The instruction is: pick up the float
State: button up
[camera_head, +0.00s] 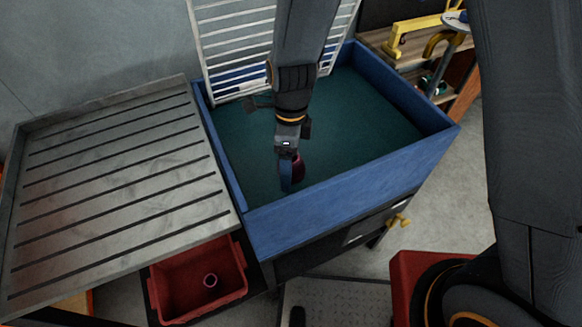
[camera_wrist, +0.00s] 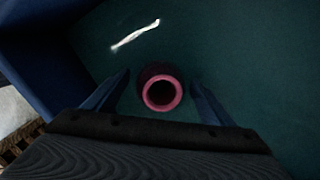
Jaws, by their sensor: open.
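The float (camera_wrist: 177,94) is a dark purple-red, rounded piece with a pink ring around a dark hole at its end. It lies on the green floor of the blue bin (camera_head: 350,193). In the wrist view it sits between the two fingers of my gripper (camera_wrist: 160,90), with a gap on each side. In the head view my gripper (camera_head: 289,186) is down inside the bin near its front wall, and the float (camera_head: 299,168) shows partly behind a blue finger. My gripper is open and holds nothing.
A white strip (camera_wrist: 135,34) lies on the bin floor near the float. A white rack (camera_head: 235,50) stands at the bin's back. A slotted metal table (camera_head: 110,170) adjoins on the left, with a red crate (camera_head: 158,297) below. Shelves (camera_head: 455,80) stand at right.

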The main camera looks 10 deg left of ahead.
jog(key=shift+s+f, duration=0.15)
jog(key=shift+f, duration=0.85)
jog(key=c, duration=1.2)
jog(key=shift+o, duration=0.2)
